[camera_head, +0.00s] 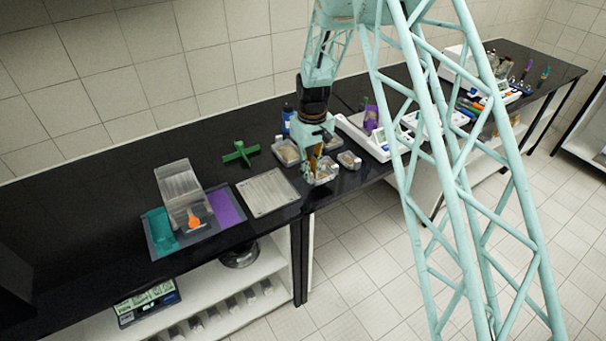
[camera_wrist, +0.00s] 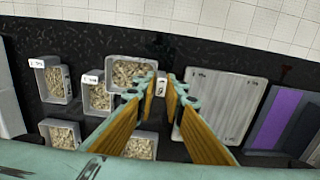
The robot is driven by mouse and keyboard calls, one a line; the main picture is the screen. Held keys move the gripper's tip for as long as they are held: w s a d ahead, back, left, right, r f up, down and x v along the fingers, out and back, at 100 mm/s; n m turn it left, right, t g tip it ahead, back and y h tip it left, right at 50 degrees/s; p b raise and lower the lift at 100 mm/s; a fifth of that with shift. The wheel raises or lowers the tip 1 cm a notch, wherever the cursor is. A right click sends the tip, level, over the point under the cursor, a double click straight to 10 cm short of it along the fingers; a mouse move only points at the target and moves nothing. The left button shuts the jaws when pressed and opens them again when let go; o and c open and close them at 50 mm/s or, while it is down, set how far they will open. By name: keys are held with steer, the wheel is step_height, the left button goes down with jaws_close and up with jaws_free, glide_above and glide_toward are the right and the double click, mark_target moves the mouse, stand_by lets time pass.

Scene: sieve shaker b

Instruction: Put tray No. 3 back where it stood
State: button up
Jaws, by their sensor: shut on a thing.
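My gripper (camera_head: 317,165) is over the group of small grey trays on the black bench. In the wrist view my gripper (camera_wrist: 165,85) is shut on the labelled end of a tray (camera_wrist: 112,62) filled with beige chips.
A flat pale plate (camera_head: 268,192) lies left of the trays, with a green cross-shaped holder (camera_head: 240,153) behind it. A clear box (camera_head: 178,185) stands on coloured mats at the left. White instruments (camera_head: 365,138) stand to the right. Bare bench shows behind the plate.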

steer(key=shift+w+a+f, duration=0.15)
steer(key=shift+w+a, duration=1)
steer(key=shift+w+a, duration=0.2)
steer(key=shift+a, duration=0.05)
steer(key=shift+w+a+f+p, duration=0.1)
steer(key=shift+f+p, duration=0.1)
steer(key=shift+p, duration=0.1)
steer(key=shift+f, duration=1.6)
steer(key=shift+f, duration=0.1)
steer(key=o, duration=0.6)
steer(key=shift+o, duration=0.3)
steer(key=shift+p, duration=0.3)
